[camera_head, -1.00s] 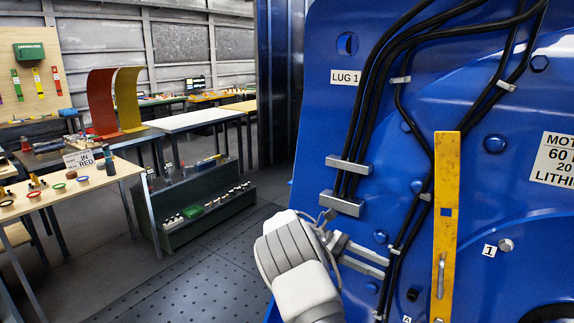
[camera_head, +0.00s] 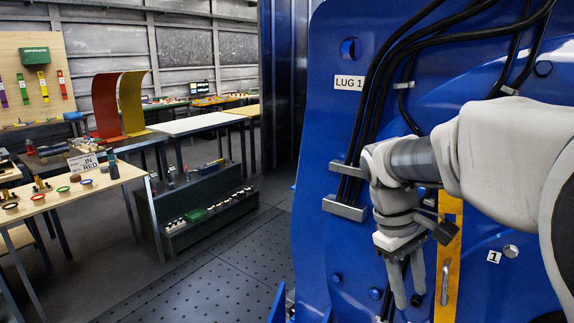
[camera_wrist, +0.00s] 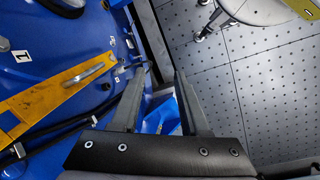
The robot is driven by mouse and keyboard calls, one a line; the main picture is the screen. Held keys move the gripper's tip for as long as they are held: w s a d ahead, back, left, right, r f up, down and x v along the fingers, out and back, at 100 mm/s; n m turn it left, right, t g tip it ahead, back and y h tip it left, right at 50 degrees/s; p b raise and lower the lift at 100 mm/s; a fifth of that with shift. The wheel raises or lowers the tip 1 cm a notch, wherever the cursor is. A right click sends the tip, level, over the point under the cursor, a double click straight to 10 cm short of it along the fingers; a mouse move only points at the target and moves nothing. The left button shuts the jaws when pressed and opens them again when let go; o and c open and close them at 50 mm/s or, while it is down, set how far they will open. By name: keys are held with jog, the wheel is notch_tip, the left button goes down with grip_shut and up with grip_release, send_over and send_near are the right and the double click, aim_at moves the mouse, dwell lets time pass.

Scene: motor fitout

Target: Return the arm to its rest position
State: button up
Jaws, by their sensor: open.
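My gripper (camera_head: 408,285) hangs in front of the blue motor housing (camera_head: 335,225) in the head view, with its fingers pointing down. In the wrist view my gripper (camera_wrist: 158,90) shows two dark fingers apart with nothing between them. My pale grey arm comes in from the right and bends down at the wrist. It covers part of the yellow bar (camera_head: 447,285), which also shows in the wrist view (camera_wrist: 50,92) to the left of the fingers.
Black cables (camera_head: 372,100) run down the housing through metal clamps (camera_head: 344,208) left of my wrist. Worktables (camera_head: 75,190) and a dark green shelf unit (camera_head: 205,210) stand at the left. The dark floor (camera_head: 235,270) between them and the housing is clear.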

jog(key=s+a+r+m+t+y, duration=0.1)
jog(key=s+a+m+t+y, duration=0.2)
jog(key=s, duration=0.9)
jog(key=shift+s+a+r+m+t, duration=0.2)
jog(key=shift+a+m+t, duration=0.9)
jog(key=shift+a+t, duration=0.8)
jog(key=shift+d, duration=0.25)
